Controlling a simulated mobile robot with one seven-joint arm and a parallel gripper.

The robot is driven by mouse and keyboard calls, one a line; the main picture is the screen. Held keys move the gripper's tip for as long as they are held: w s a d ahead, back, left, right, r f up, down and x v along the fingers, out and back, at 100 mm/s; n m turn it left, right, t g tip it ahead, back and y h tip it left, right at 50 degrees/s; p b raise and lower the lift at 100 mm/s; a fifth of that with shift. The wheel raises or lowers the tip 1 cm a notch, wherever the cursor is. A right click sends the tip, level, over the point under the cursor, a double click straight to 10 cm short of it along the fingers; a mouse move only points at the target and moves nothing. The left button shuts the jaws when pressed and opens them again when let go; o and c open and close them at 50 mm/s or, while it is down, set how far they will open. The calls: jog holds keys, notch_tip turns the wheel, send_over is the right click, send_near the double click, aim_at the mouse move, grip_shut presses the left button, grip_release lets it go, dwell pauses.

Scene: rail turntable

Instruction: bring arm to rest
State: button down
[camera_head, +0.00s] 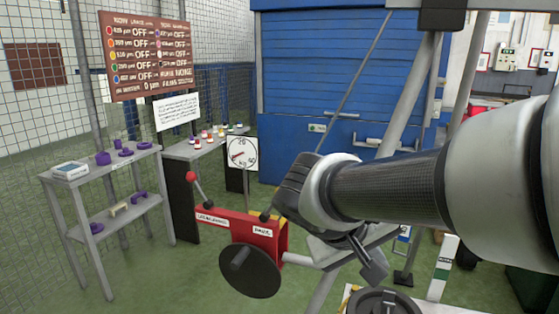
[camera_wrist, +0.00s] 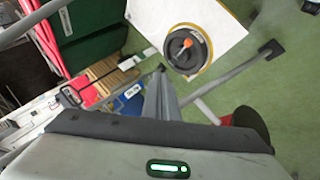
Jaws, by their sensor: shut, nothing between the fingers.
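My arm reaches in from the right edge of the head view. My gripper (camera_head: 374,272) hangs below the white and black wrist, pointing down and a little right, with its dark fingers shut and empty. It is in the air, apart from the tables. The grey housing with a green light (camera_wrist: 168,168) fills the bottom of the wrist view. The far side of the wrist and what lies right behind it are hidden.
A red lever box (camera_head: 240,230) with a black disc (camera_head: 250,271) stands close left of my arm. A round dial (camera_head: 242,153) is behind it. A grey shelf (camera_head: 105,168) with purple pieces stands left. A black round fixture (camera_wrist: 187,50) sits on a white board (camera_wrist: 222,28) below.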

jog(key=s+a+m+y, duration=0.1)
jog(key=s+a+y, duration=0.2)
jog(key=s+y, duration=0.6)
notch_tip(320, 180, up, 24)
jog(key=s+h+p, duration=0.2)
jog(key=p, duration=2.2)
jog(key=shift+t+p, duration=0.3)
jog(key=shift+p, duration=0.1)
jog(key=shift+f, duration=0.1)
